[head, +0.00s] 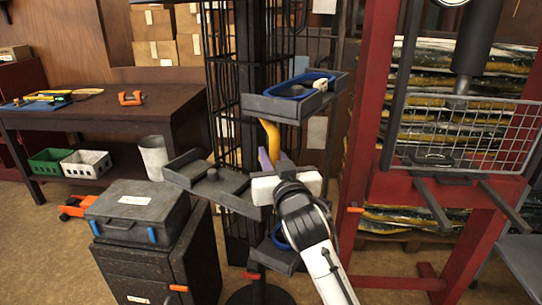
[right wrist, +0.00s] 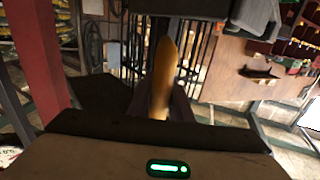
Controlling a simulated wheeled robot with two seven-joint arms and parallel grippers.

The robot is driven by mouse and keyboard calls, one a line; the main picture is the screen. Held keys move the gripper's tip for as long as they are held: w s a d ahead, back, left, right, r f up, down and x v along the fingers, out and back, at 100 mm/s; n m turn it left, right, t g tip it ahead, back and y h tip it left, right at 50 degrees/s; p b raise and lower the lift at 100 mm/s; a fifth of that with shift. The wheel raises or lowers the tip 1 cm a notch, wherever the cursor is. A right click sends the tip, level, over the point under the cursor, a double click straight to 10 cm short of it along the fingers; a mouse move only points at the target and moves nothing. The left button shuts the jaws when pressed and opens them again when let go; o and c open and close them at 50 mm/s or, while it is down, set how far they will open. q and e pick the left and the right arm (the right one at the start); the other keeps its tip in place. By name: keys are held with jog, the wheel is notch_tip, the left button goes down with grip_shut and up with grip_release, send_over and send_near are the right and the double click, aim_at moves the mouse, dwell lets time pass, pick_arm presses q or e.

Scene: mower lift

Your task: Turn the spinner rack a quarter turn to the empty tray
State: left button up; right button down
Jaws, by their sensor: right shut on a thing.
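The spinner rack is a dark wire cage column (head: 236,80) with grey trays sticking out at different heights. The upper right tray (head: 275,108) holds a blue ring-shaped thing and a small pale item. The left tray (head: 232,190) looks empty except for a small dark round knob. A lower tray (head: 270,262) with something blue is partly hidden behind my right arm. A curved yellow handle (head: 271,140) stands at the rack's front. My right gripper (head: 275,160) is shut on this handle, which also shows between the fingers in the right wrist view (right wrist: 166,70). My left gripper is out of view.
A grey case (head: 135,210) on a dark cabinet stands close at the left of the rack. A workbench (head: 100,112) is behind it. A red press frame (head: 370,110) with a wire guard stands close at the right.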

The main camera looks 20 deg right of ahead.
jog(key=shift+f, duration=0.2)
jog(key=c, duration=1.6)
grip_release()
jog(key=shift+r, duration=0.15)
jog(key=shift+s+a+b, duration=0.15)
jog(key=shift+s+a, duration=0.05)
jog(key=shift+s, duration=1.05)
jog(key=shift+s+a+b, duration=0.1)
jog(key=shift+s+a, duration=0.15)
jog(key=shift+s, duration=1)
jog(key=shift+s+a+b, duration=0.15)
jog(key=shift+s+a, duration=0.05)
jog(key=shift+s, duration=1.05)
jog(key=shift+c, duration=0.3)
